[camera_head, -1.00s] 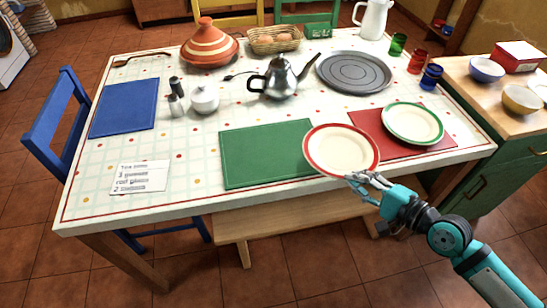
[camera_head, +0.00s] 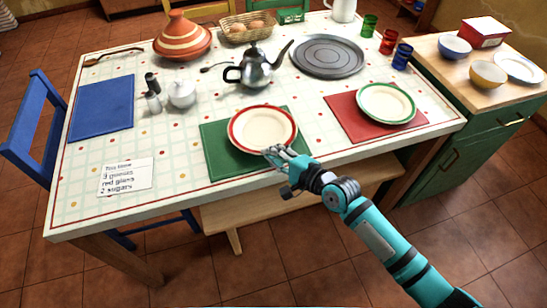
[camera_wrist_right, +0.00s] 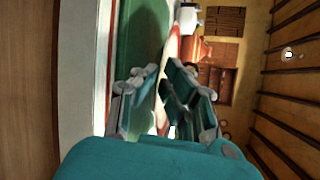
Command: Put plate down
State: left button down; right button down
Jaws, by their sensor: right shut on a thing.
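A white plate with a red rim (camera_head: 263,128) is over the green placemat (camera_head: 222,162) at the table's front edge. My right gripper (camera_head: 280,152) is shut on the plate's near rim. The plate looks roughly level; whether it touches the mat is not clear. In the right wrist view, my gripper's fingers (camera_wrist_right: 162,98) are around the plate's edge, seen nearly edge-on, beside the green placemat (camera_wrist_right: 145,35). A second plate, with a green rim (camera_head: 387,102), lies on the red placemat (camera_head: 346,117). My left gripper is not in view.
A kettle (camera_head: 256,70), a white sugar pot (camera_head: 182,94) and a grey round tray (camera_head: 327,57) stand behind. A blue placemat (camera_head: 101,108) and a note card (camera_head: 126,177) lie left. Coloured glasses (camera_head: 388,42) stand at the right back. A bench (camera_head: 300,200) is below the front edge.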

jog(key=shift+w+f, duration=0.1)
jog(key=shift+f, duration=0.7)
jog(key=c, duration=1.8)
grip_release()
jog(key=shift+f, duration=0.1)
jog(key=shift+o, duration=0.2)
jog(key=v, duration=1.2)
jog(key=shift+d+f, duration=0.1)
